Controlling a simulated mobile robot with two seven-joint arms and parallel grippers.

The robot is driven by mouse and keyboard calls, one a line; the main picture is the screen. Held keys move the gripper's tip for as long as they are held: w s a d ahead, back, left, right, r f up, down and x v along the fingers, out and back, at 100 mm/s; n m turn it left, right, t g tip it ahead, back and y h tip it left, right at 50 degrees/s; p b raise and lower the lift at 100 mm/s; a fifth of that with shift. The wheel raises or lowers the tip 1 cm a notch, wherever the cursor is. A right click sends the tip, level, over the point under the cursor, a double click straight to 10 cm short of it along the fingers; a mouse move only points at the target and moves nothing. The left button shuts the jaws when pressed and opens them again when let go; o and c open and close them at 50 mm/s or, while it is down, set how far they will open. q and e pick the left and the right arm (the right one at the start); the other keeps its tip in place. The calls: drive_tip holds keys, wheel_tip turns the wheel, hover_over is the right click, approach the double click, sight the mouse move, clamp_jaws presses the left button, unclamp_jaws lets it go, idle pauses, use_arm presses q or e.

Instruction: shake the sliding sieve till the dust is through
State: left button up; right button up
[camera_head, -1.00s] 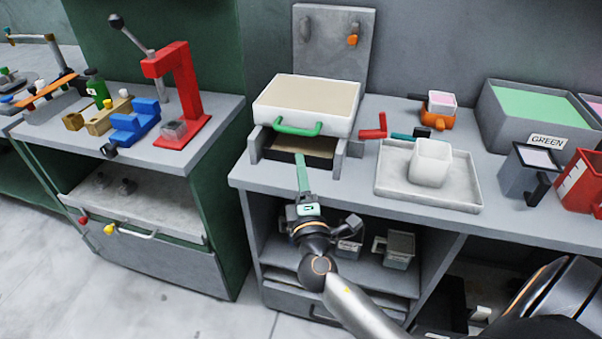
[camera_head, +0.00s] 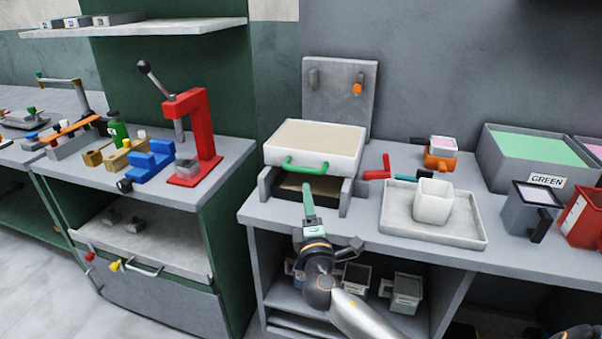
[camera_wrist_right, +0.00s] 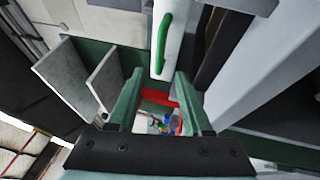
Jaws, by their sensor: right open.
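The sliding sieve (camera_head: 335,152) is a white box with a beige bed of material and a green handle (camera_head: 305,167) on its front. It sits on a grey frame above a dark opening on the bench. In the right wrist view the sieve's white wall (camera_wrist_right: 178,62) and green handle (camera_wrist_right: 162,45) show just beyond the fingers. My right gripper (camera_head: 308,186) is just in front of and below the handle, apart from it. In the wrist view my right gripper (camera_wrist_right: 158,84) has its green fingers spread with nothing held between them. My left gripper is not in view.
A grey tray (camera_head: 465,232) with a white cup (camera_head: 433,202) stands right of the sieve. A red press (camera_head: 205,135) and blue clamp (camera_head: 150,163) stand on the left bench. A green-filled bin (camera_head: 500,165) is at the right. Grey containers sit on the shelf below.

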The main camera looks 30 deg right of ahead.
sight(303, 170)
drive_tip(key=x, duration=1)
drive_tip(key=shift+w+d+r, duration=0.1)
drive_tip(key=shift+w, duration=0.1)
drive_tip(key=shift+c, duration=0.2)
clamp_jaws()
idle(0.9)
